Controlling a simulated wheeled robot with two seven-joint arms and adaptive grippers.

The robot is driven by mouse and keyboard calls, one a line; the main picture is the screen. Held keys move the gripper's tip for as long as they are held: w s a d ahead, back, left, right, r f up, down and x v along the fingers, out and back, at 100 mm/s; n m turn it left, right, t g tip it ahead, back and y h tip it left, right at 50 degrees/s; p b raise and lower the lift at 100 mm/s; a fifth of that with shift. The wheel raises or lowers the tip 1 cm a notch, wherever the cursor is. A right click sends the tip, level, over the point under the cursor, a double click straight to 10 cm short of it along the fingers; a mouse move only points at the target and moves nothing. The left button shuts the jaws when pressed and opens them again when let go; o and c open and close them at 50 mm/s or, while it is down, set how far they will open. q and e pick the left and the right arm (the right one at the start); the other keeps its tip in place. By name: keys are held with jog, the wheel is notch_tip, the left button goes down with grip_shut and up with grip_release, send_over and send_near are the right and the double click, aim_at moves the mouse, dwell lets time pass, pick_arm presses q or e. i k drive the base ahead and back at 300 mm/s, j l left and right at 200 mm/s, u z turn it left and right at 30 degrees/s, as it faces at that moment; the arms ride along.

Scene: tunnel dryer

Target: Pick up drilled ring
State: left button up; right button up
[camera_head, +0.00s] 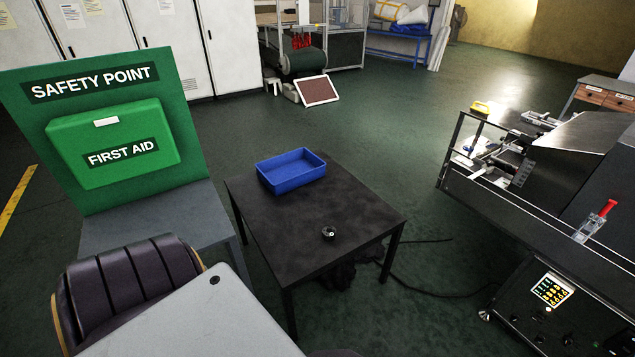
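The drilled ring (328,233) is a small dark ring with a lighter spot at its hole. It lies on the black square table (290,235), toward the table's near right part. It is small in the picture, so fine detail cannot be made out. Nothing touches it. Neither of my grippers is in view.
A blue open bin (291,171) sits at the table's far edge and looks empty. A green first aid stand (110,130) is at the left, with a dark padded chair (125,290) in front. A machine (550,210) stands at the right. Cables lie on the floor by the table.

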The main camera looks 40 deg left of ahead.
aim_at(328, 232)
jog(key=i+l+u, duration=0.6)
jog(key=u, duration=0.15)
jog(key=i+l+u, duration=0.2)
jog(key=l+u, duration=0.15)
jog(key=i+l+u, duration=0.15)
jog(key=l+u, duration=0.25)
jog(key=l, duration=0.1)
